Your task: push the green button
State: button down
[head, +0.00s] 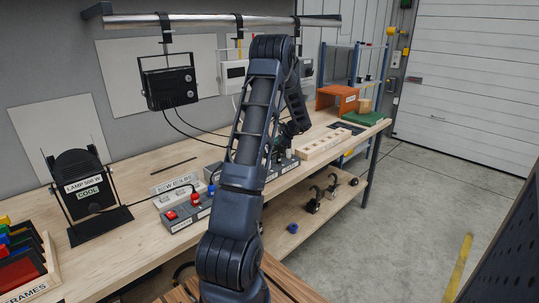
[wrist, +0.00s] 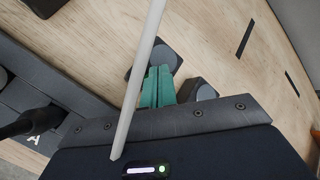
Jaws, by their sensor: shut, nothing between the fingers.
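I cannot make out a green button in either view. In the head view a grey control box (head: 178,222) with red buttons (head: 170,215) stands on the workbench, left of my arm. More grey control units (head: 272,174) sit behind my arm, partly hidden by it. My gripper shows in the wrist view as two teal fingers (wrist: 158,76), shut together with nothing between them, over the wooden bench top. In the head view its fingertips are too small and covered to tell. A grey panel marked A (wrist: 35,120) with a black handle lies left of the fingers in the wrist view.
A black lamp (head: 82,182) labelled COOL stands at the left of the workbench (head: 110,260). Another lamp (head: 168,85) hangs from the rail. A wooden block with holes (head: 322,144) and an orange box (head: 337,97) are further right. The floor to the right is largely clear.

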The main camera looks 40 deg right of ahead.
jog(key=shift+r, duration=2.7)
jog(key=shift+a, duration=0.1)
jog(key=w+a+r+n+g, duration=0.1)
jog(key=w+a+r+n, duration=0.2)
jog(key=a, duration=0.6)
jog(key=a+r+n+g+y, duration=0.1)
jog(key=a+r+n, duration=0.1)
jog(key=a+r, duration=0.6)
jog(key=w+a+r+n+g, duration=0.1)
jog(key=w+a+r+n, duration=0.15)
jog(key=a, duration=0.85)
jog(key=s+a+r+n+g, duration=0.1)
jog(key=s+a+r+n, duration=0.2)
jog(key=a, duration=0.6)
jog(key=s+a+r+n+g, duration=0.15)
jog(key=s+a+n, duration=0.25)
jog(key=a, duration=0.6)
jog(key=s+a+n+h, duration=0.1)
jog(key=s+a+n, duration=0.4)
jog(key=s, duration=0.5)
jog(key=s+a+f+n+t+h, duration=0.1)
jog(key=s+a+n, duration=0.4)
jog(key=s+a, duration=0.5)
jog(key=shift+s+h, duration=0.15)
jog(key=shift+h, duration=0.35)
jog(key=shift+a+f, duration=0.1)
